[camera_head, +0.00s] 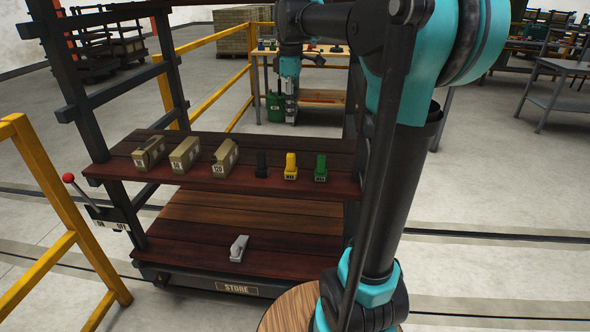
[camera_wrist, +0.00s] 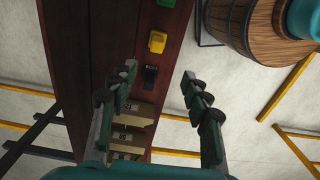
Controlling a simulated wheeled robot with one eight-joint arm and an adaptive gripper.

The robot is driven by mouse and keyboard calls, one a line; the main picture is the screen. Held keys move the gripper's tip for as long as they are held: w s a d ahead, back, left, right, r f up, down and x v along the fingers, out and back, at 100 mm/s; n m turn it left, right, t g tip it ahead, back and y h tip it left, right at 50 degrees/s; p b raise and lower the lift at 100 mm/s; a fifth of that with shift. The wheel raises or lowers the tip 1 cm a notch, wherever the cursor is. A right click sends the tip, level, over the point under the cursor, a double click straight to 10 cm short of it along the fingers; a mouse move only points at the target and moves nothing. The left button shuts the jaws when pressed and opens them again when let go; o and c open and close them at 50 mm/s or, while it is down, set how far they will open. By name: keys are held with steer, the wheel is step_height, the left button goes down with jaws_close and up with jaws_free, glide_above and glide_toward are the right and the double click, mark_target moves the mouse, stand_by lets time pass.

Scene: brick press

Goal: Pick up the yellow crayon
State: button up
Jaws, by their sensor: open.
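The yellow crayon (camera_head: 290,167) is a short, stubby yellow piece with a dark label. It stands on the upper shelf (camera_head: 220,184) between a black piece (camera_head: 262,163) and a green piece (camera_head: 321,167). In the wrist view the yellow crayon (camera_wrist: 157,42) is above the middle of the picture, beyond the fingertips. My gripper (camera_wrist: 157,82) is open and empty, its two fingers spread wide with the black piece (camera_wrist: 150,75) in the gap as seen from the wrist. In the head view my gripper's fingers are hard to make out against the background.
Three tan boxes (camera_head: 184,154) stand on the left of the upper shelf. A grey piece (camera_head: 239,248) lies on the lower shelf (camera_head: 200,252). Dark rack posts (camera_head: 73,90) and a yellow railing (camera_head: 50,180) stand at the left. A workbench (camera_head: 320,96) stands behind the rack.

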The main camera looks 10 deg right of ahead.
glide_toward(291, 154)
steer(key=f, duration=0.5)
steer(key=shift+s, duration=0.35)
steer(key=shift+w+f, duration=0.15)
steer(key=shift+f, duration=1.25)
steer(key=shift+w+f, duration=0.1)
steer(key=shift+f, duration=1.3)
jaws_close()
